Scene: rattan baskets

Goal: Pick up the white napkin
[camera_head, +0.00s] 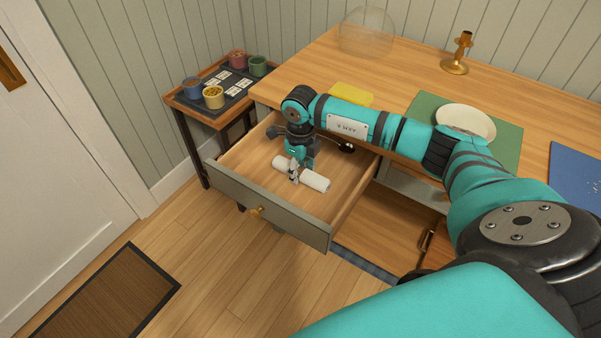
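The white napkin (315,180) is a rolled cylinder inside the open drawer (262,208), lying slantwise near the front. My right gripper (294,174) points down at the napkin from above. Its fingers cover the middle of the roll, and both white ends show on either side. I cannot tell whether the fingers are closed on it or only around it. My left gripper is not in view.
A dark spoon-like item (346,147) lies in the drawer's back right. On the wooden tabletop (300,69) are a glass dome (366,32), a brass candlestick (457,54), a yellow cloth (351,94) and a white plate (465,121) on a green mat. A side table (185,100) with cups stands left.

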